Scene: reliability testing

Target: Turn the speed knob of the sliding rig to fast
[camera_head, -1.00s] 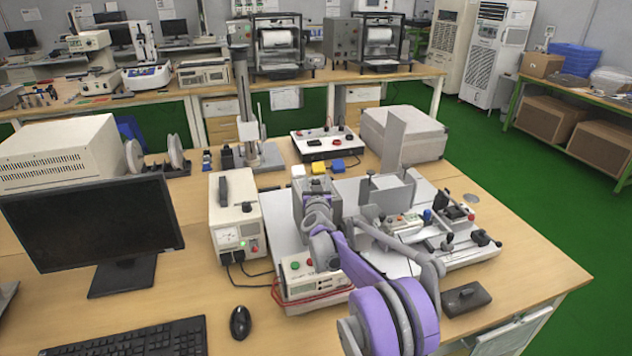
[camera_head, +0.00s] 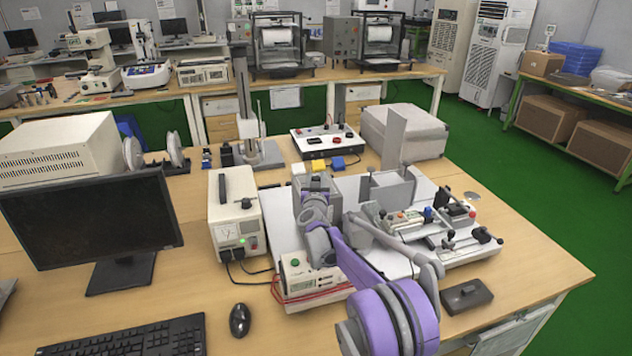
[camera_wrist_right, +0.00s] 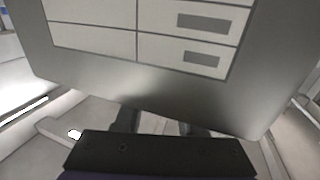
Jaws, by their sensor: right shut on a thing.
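The sliding rig stands on a white base plate (camera_head: 285,234) on the front table. Its control box (camera_head: 298,277), with a green button and a small display, sits at the plate's front corner. My right arm reaches over the rig and hides part of it in the head view. In the wrist view my right gripper (camera_wrist_right: 157,125) shows two dark fingers, partly hidden by a plate with a grid of labels (camera_wrist_right: 140,75). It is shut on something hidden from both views. The speed knob and its setting cannot be made out. My left gripper is not in view.
A white power unit (camera_head: 235,215) with cables stands left of the rig. A monitor (camera_head: 90,232), keyboard (camera_head: 140,338) and mouse (camera_head: 240,320) lie further left. A dark box (camera_head: 466,295) lies by the table's front right edge. Bare table top shows at the right.

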